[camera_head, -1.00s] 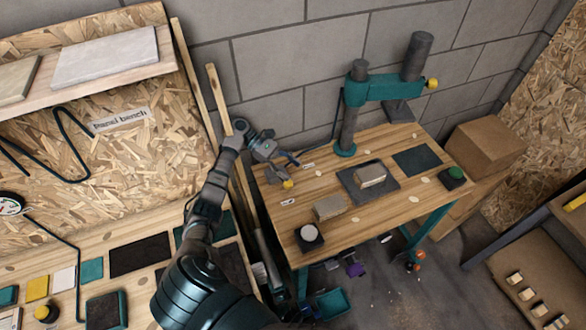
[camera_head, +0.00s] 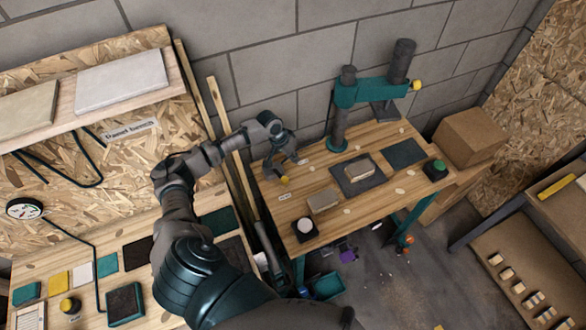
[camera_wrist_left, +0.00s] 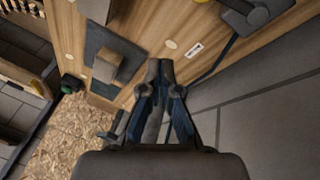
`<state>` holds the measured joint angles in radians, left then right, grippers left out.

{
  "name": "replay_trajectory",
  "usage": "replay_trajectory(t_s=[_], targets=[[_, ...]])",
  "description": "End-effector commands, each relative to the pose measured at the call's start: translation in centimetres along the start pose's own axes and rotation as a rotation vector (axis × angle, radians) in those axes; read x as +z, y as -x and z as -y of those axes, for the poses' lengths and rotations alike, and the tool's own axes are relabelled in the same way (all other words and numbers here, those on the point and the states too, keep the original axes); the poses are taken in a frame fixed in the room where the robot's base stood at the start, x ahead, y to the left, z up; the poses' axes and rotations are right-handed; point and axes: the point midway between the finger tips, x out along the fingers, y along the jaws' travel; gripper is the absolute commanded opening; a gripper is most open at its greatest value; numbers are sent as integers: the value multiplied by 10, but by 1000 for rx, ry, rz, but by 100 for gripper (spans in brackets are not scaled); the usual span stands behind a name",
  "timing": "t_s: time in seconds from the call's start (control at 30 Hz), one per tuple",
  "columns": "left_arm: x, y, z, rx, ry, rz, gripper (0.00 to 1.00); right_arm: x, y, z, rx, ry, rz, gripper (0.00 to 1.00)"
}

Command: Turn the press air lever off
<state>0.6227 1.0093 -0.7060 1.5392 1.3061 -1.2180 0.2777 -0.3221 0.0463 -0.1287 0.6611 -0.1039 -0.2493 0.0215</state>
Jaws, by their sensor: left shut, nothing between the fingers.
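The press air lever appears to be the dark valve with a yellow end (camera_head: 284,180) at the left side of the press bench. In the left wrist view a dark fitting with a yellow part (camera_wrist_left: 259,15) shows at the top right, apart from the fingertips. My left gripper (camera_head: 289,156) hangs over the bench's back left corner, beside and behind the yellow part. Its fingers (camera_wrist_left: 160,68) are shut and empty. The gripper partly hides the valve, so the lever's exact angle is unclear. My right gripper is not in view.
The teal press (camera_head: 338,130) stands at the back of the wooden bench (camera_head: 340,215). A dark plate (camera_head: 348,183) bears a block (camera_head: 360,168). Another block (camera_head: 322,201), a round white-topped piece (camera_head: 305,226) and a green button (camera_head: 438,166) lie near the edges. A block wall (camera_head: 270,60) rises behind.

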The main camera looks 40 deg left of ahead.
Motion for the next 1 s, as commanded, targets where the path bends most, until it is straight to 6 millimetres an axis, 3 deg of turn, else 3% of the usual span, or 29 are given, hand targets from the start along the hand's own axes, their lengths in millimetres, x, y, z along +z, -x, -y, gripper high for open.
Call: replay_trajectory(t_s=[0.03,0.1,0.27,0.47,0.87,1.0], targets=[[2,7,0,-37,-121,-9,0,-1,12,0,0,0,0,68],[6,7,2,-74,-272,-18,0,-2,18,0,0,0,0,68],[12,3,4,-110,-447,-24,0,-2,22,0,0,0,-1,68],[12,-19,5,-112,-463,-23,0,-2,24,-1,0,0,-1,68],[8,-101,14,-113,-460,-24,0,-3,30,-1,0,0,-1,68],[29,-89,24,-114,-460,-23,0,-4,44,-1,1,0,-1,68]])
